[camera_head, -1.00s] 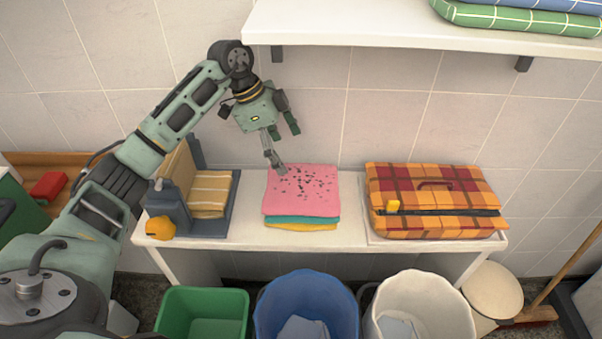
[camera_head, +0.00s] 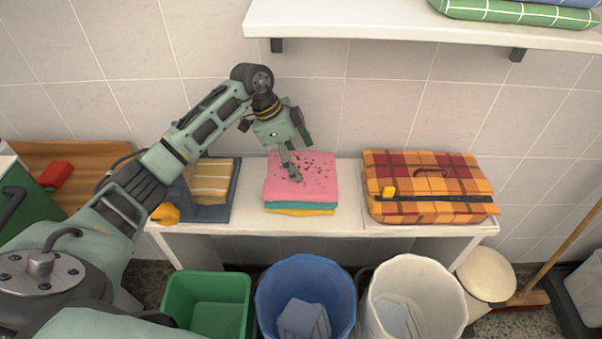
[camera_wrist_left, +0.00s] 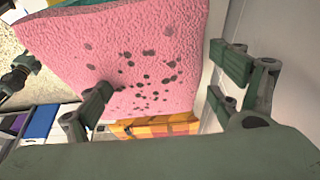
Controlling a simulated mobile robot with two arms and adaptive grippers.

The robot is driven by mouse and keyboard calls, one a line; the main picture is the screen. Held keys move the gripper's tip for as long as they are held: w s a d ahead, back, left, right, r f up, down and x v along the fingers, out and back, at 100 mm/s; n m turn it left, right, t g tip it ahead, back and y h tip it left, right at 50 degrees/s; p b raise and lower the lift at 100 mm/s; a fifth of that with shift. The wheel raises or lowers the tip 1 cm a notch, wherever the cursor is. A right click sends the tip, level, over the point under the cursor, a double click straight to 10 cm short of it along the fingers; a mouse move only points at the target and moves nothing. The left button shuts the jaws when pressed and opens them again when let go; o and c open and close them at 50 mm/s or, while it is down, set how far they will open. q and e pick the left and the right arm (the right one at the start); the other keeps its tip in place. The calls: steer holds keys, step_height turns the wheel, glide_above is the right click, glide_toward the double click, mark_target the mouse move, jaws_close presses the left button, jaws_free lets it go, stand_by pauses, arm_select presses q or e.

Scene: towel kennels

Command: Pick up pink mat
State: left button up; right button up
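The pink mat (camera_head: 318,182), dotted with dark specks, lies folded on top of a teal cloth (camera_head: 290,206) and a yellow cloth (camera_head: 318,212) on the white table. My left gripper (camera_head: 300,160) is over the mat's back left part, with its fingers pointing down. In the left wrist view, the gripper (camera_wrist_left: 165,95) is open, its fingers spread wide with the pink mat (camera_wrist_left: 130,50) in front of and partly between them. Whether a finger touches the mat is unclear. My right gripper is not in view.
A plaid bag (camera_head: 430,190) sits right of the stack. A dark holder with a striped towel (camera_head: 212,180) stands left. A white shelf (camera_head: 400,28) overhangs at the back. Green (camera_head: 207,300), blue (camera_head: 305,265) and white (camera_head: 450,300) bins stand in front of the table.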

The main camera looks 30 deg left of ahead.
arm_select(q)
steer(key=c, duration=0.9)
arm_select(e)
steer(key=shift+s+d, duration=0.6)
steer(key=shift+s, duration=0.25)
arm_select(q)
steer(key=shift+r, duration=0.1)
